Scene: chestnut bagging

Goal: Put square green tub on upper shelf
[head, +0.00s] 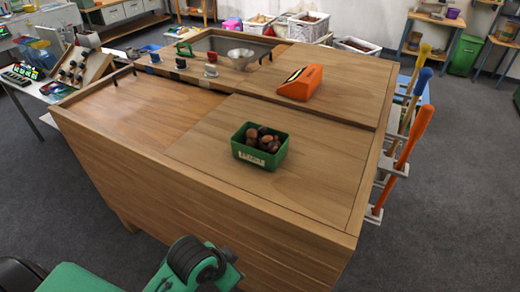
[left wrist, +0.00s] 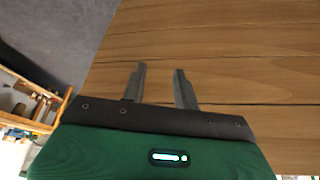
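The square green tub (head: 259,146) stands upright on the near right part of the wooden worktop (head: 200,124), with brown chestnuts in it and a white label on its front. Part of my left arm, with a green and black wrist, shows at the bottom of the head view; its fingertips are not visible there. In the left wrist view my left gripper (left wrist: 159,75) is open and empty, over plain wood, and the tub is not in that view. My right gripper is not in view. Wooden shelving (head: 433,20) stands at the back right; I cannot tell which shelf is the task's upper one.
An orange device (head: 300,82) and a metal bowl (head: 241,58) stand farther back on the worktop. Long-handled tools (head: 413,145) hang on its right side. Crates (head: 307,26) stand behind. The worktop around the tub is clear, and open floor lies to the right.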

